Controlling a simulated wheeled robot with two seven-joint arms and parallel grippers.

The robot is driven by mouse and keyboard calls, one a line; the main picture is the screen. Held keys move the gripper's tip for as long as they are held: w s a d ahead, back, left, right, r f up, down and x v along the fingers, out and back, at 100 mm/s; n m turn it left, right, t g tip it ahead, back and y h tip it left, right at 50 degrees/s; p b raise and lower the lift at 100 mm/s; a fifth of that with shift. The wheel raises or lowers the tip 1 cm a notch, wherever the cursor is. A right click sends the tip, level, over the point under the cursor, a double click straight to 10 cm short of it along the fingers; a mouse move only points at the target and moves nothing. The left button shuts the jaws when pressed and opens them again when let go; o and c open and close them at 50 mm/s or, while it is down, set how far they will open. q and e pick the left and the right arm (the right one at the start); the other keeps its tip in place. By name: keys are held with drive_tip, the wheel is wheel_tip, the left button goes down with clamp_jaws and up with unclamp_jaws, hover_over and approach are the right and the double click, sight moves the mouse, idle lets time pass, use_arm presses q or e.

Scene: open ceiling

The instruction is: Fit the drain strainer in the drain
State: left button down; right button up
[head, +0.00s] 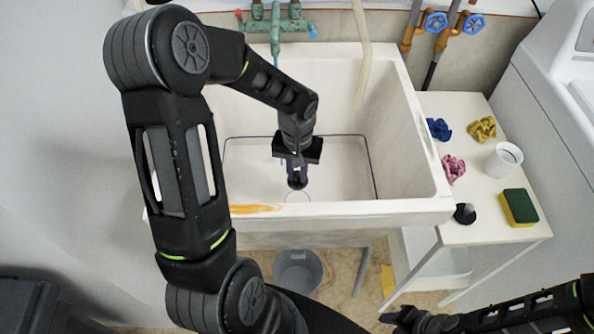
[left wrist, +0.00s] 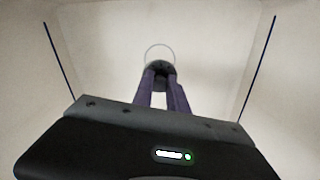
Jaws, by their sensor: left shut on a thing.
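My left gripper (head: 297,176) reaches down into the white sink basin (head: 335,208), pointing at its floor. Its fingers, also seen in the left wrist view (left wrist: 161,78), are shut on a small dark round piece, which looks like the drain strainer (head: 298,184); it also shows in the left wrist view (left wrist: 160,67). The drain (head: 297,199) shows as a thin pale ring on the basin floor, just beyond the strainer in the left wrist view (left wrist: 160,45). The strainer partly covers the ring; the gap in height cannot be told. My right gripper (head: 396,319) is at the bottom edge, its jaws unclear.
A white side table (head: 450,110) right of the sink holds colored cloths (head: 482,129), a white cup (head: 504,160), a sponge (head: 520,207) and a small black object (head: 464,214). An orange-yellow strip (head: 253,209) lies on the sink's front rim. A grey bucket (head: 298,272) stands below.

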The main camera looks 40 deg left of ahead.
use_arm(q)
drive_tip(key=shift+f, duration=0.15)
wheel_tip(320, 180, down, 8)
drive_tip(key=b, duration=0.6)
drive_tip(key=shift+f+b, duration=0.65)
drive_tip(key=shift+f+b, duration=0.75)
drive_tip(key=shift+b, duration=0.05)
idle(0.7)
drive_tip(key=c, duration=1.2)
unclamp_jaws()
drive_tip(key=shift+c, duration=0.2)
drive_tip(key=shift+r+p, duration=0.5)
drive_tip(key=shift+r, duration=3.4)
